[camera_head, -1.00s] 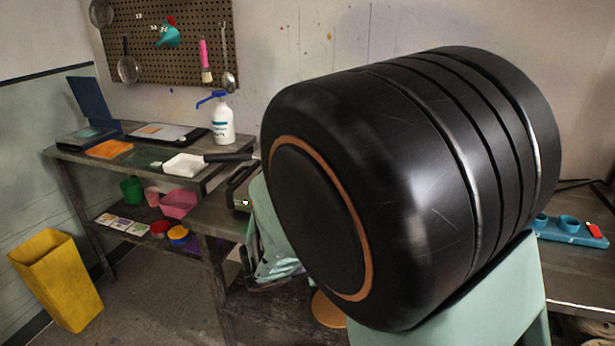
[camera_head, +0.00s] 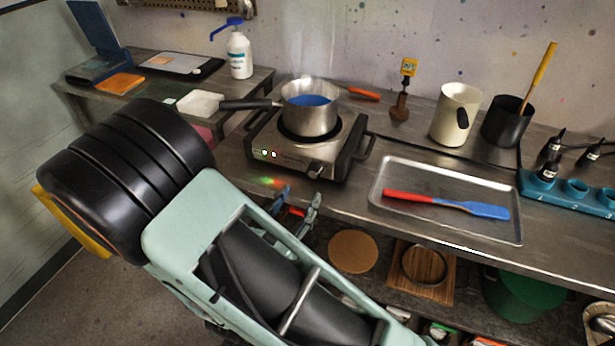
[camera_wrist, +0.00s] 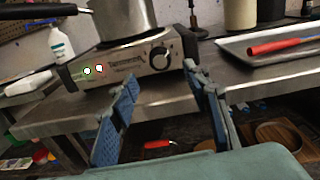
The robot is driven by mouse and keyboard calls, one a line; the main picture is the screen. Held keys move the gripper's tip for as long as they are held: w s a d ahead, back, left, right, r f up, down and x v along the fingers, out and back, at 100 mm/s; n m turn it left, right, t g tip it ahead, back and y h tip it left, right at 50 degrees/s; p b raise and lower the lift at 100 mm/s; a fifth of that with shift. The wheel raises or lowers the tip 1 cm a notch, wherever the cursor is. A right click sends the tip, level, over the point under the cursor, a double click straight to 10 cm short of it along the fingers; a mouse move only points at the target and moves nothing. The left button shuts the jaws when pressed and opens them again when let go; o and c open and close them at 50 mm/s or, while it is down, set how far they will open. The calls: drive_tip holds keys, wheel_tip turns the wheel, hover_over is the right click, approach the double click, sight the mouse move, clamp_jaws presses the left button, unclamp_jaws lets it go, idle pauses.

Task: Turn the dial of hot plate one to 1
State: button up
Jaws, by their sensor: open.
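The hot plate (camera_head: 290,155) stands on the metal bench with a steel pot (camera_head: 309,117) of blue liquid on top. Its dial (camera_wrist: 160,57) is a round knob on the right of the front panel in the wrist view; the dial (camera_head: 315,169) is small in the head view. The dial's marks are too small to read. Two lights (camera_wrist: 93,69), one greenish and one reddish, glow left of it. My gripper (camera_head: 295,205) is open and empty, below and in front of the panel. In the wrist view its blue-padded fingers (camera_wrist: 165,95) are spread on either side below the dial, apart from it.
A metal tray (camera_head: 390,208) with a red and blue spatula (camera_head: 445,204) lies to the right. The pot's black handle (camera_head: 248,104) sticks out left. A white mug (camera_head: 455,115) and dark pot (camera_head: 505,122) stand behind the tray. A shelf with a cork disc (camera_head: 353,251) lies below.

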sight(312, 174)
drive_tip(key=x, duration=0.6)
drive_tip(key=shift+w, duration=0.35)
drive_tip(key=c, duration=1.2)
drive_tip(key=shift+o, duration=0.2)
drive_tip(key=shift+p, duration=0.35)
